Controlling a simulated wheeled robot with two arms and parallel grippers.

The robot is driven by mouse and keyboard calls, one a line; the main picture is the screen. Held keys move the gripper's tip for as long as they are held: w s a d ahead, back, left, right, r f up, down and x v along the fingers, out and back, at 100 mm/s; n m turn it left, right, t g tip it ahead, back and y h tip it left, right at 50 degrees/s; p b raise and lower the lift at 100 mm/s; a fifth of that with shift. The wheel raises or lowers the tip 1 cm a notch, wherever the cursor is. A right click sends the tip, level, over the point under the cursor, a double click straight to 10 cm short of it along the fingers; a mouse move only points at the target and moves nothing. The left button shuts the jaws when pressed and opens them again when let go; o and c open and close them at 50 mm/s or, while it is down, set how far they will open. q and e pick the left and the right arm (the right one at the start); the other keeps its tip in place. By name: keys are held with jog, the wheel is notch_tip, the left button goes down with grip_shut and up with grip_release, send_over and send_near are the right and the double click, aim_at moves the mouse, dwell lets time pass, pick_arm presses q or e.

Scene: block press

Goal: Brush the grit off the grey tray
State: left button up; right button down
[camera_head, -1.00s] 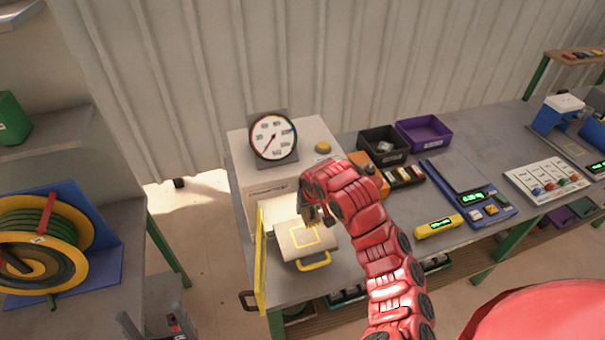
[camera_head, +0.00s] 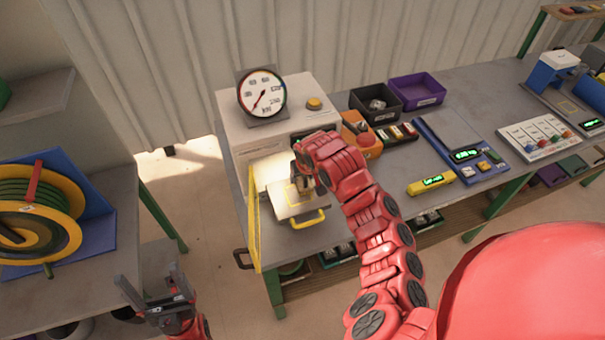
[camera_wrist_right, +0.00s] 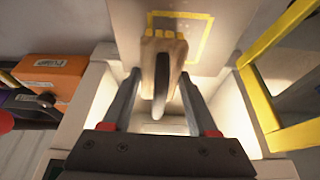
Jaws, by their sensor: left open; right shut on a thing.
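The grey tray (camera_head: 283,207) sticks out of the front of the white press, with a yellow handle and a yellow square outline on top. The tray also shows in the right wrist view (camera_wrist_right: 226,24). My right gripper (camera_head: 303,186) is over the tray and shut on a tan brush (camera_wrist_right: 163,72), seen edge-on between the fingers. I cannot tell whether the brush touches the tray. My left gripper (camera_head: 172,304) is open and empty, low at the left, away from the press.
The press (camera_head: 232,127) carries a dial gauge (camera_head: 262,93). Its yellow-framed door (camera_head: 254,228) stands open left of the tray. An orange box (camera_head: 357,128) is right of the press. Black (camera_head: 378,101) and purple (camera_head: 417,91) bins stand behind it.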

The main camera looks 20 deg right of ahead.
jog(key=shift+f+b, duration=0.65)
jog(key=shift+f, duration=0.35)
dwell(0.5)
jog(key=shift+a, duration=0.1)
